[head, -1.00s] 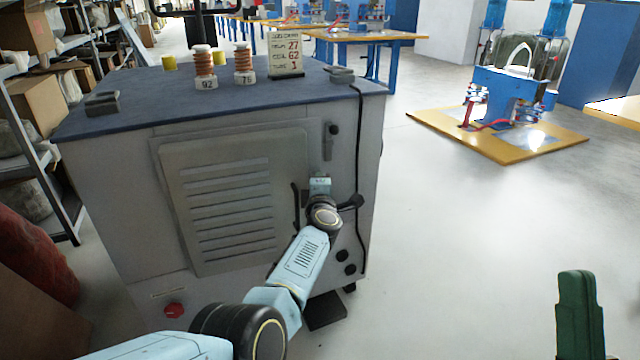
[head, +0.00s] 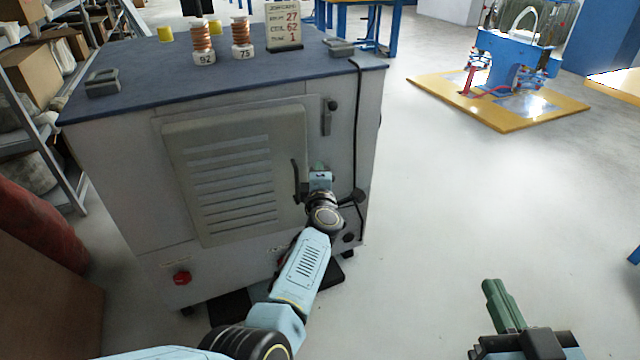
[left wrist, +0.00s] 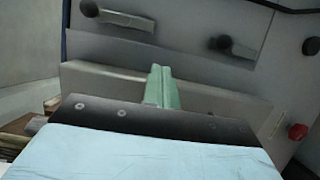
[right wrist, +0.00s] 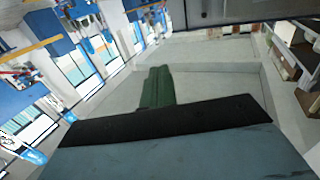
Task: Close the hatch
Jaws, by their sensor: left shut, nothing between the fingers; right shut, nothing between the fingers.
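The hatch (head: 235,175) is a grey louvred panel on the front of the grey cabinet (head: 120,200). It stands slightly proud of its frame, a little ajar. A dark handle (head: 297,183) is at its right edge. My left gripper (head: 318,168) is shut and empty, just right of that handle at the cabinet front; I cannot tell whether it touches the hatch. In the left wrist view its green fingers (left wrist: 160,88) are together before a grey panel edge (left wrist: 210,98). My right gripper (head: 500,303) is shut and empty over open floor, and its fingers show in the right wrist view (right wrist: 157,88).
A red button (head: 182,278) is below the hatch. Coils (head: 202,42) and a sign (head: 283,25) stand on top.

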